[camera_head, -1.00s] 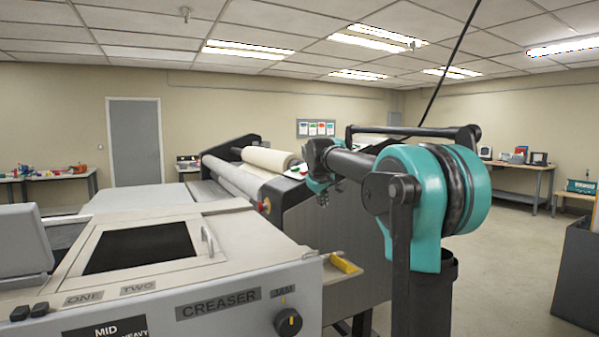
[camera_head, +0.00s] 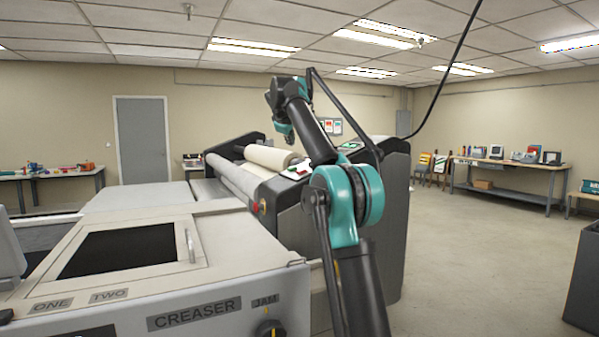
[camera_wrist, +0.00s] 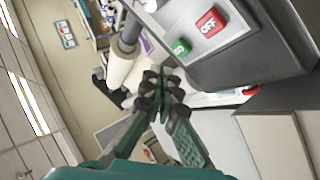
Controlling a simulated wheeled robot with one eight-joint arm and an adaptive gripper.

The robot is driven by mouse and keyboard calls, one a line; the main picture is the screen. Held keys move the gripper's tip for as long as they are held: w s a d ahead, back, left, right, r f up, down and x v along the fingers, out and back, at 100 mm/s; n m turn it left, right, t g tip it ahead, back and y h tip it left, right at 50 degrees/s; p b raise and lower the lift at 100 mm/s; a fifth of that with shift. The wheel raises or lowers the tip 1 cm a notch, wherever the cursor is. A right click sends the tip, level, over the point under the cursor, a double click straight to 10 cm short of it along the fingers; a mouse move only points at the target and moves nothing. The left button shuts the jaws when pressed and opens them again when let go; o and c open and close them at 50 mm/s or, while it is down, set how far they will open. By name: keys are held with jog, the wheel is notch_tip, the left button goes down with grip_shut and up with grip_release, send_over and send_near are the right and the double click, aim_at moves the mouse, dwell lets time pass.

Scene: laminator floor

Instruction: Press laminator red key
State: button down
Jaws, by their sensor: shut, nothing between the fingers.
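The laminator (camera_head: 225,178) stands in the middle of the head view, with pale rollers and a dark end housing. In the wrist view its red key (camera_wrist: 211,22) is marked OFF and sits on a white strip beside a smaller green key (camera_wrist: 180,47). The strip's small coloured keys show faintly in the head view. My gripper (camera_wrist: 165,88) is shut and empty in the wrist view, apart from the keys, which lie above and right of its fingertips. In the head view my gripper (camera_head: 286,136) points down above the laminator, near the keys' end.
A creaser (camera_head: 225,290) fills the left foreground. A red knob (camera_head: 255,208) sticks out of the laminator's end. A workbench (camera_head: 505,165) with devices stands at the right wall, a dark bin (camera_head: 585,280) at the right edge. The floor between is open.

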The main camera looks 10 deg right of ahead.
aim_at(299, 171)
jog(key=shift+f, duration=0.1)
jog(key=shift+w+d+f, duration=0.15)
jog(key=shift+d+f, duration=0.35)
jog(key=shift+f, duration=0.85)
jog(key=shift+w+d+f, duration=0.15)
jog(key=shift+d+f, duration=0.3)
jog(key=shift+f, duration=0.95)
jog(key=shift+w+d+f, duration=0.15)
jog(key=shift+d+f, duration=0.35)
jog(key=shift+f, duration=0.95)
jog(key=shift+d+f, duration=0.15)
jog(key=shift+f, duration=0.1)
jog(key=shift+w+d+f, duration=0.1)
jog(key=shift+d+f, duration=0.05)
jog(key=shift+f, duration=0.3)
jog(key=shift+r, duration=0.15)
jog(key=shift+a+r, duration=0.3)
jog(key=shift+r, duration=0.4)
jog(key=shift+s+a+r, duration=0.1)
jog(key=shift+a+r, duration=0.15)
jog(key=shift+r, duration=0.55)
jog(key=shift+s+a+r, duration=0.15)
jog(key=shift+a+r, duration=0.15)
jog(key=shift+r, duration=0.45)
jog(key=shift+s+a+r, duration=0.1)
jog(key=shift+a+r, duration=0.15)
jog(key=shift+r, duration=0.55)
